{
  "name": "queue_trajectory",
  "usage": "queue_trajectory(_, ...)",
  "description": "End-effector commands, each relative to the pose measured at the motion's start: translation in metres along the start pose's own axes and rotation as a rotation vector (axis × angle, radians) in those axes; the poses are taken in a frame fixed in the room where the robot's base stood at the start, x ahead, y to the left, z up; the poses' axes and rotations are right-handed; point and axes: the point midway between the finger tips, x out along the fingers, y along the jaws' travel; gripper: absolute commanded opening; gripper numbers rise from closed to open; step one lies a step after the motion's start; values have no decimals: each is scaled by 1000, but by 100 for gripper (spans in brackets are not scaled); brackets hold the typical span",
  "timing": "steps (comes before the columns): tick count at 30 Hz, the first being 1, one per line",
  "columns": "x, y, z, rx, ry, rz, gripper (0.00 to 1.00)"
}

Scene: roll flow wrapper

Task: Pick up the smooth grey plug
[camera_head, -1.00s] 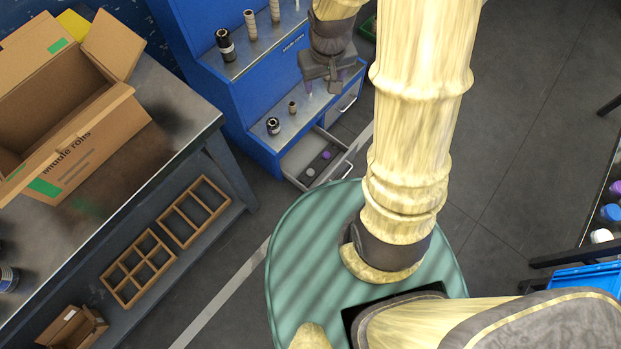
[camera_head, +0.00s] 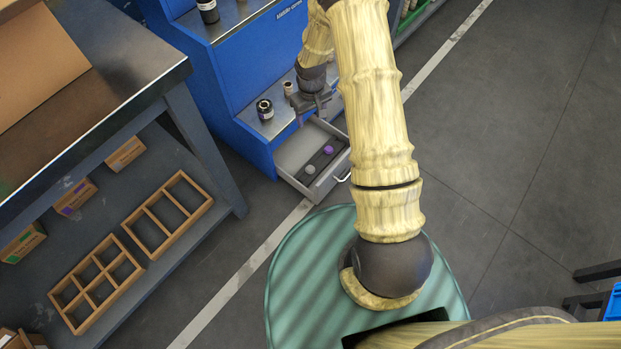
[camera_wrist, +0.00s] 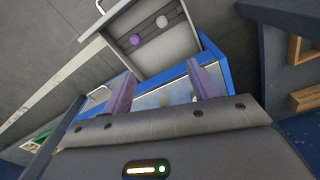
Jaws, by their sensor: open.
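The smooth grey plug (camera_head: 309,169) sits in the open drawer (camera_head: 290,152) of the blue cabinet, in the head view. It also shows as a pale round thing in the wrist view (camera_wrist: 162,21). A purple plug (camera_head: 328,150) is beside it in the same drawer, and shows in the wrist view (camera_wrist: 135,39). My gripper (camera_head: 312,118) is just above the drawer's back edge, near the cabinet's shelf. In the wrist view its two purple fingers (camera_wrist: 158,88) are apart with nothing between them, and the drawer lies beyond them.
A black-and-white roll (camera_head: 265,110) and a small beige roll (camera_head: 288,88) stand on the cabinet's metal shelf, close to my gripper. The drawer's handle (camera_head: 343,178) sticks out at its front. A workbench (camera_head: 150,75) with wooden dividers below is at left.

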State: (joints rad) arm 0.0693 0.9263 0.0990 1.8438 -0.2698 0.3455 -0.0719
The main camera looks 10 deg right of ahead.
Motion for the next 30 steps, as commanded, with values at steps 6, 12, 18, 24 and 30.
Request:
queue_trajectory(6, 120, -2, -6, -36, -24, -17, 60)
queue_trajectory(12, 166, -2, -8, -53, -32, -24, 60)
queue_trajectory(18, 166, -1, -8, -55, -33, -25, 60)
queue_trajectory(24, 169, -2, -8, -55, -34, -25, 60)
queue_trajectory(30, 196, -2, -6, -55, -35, -25, 60)
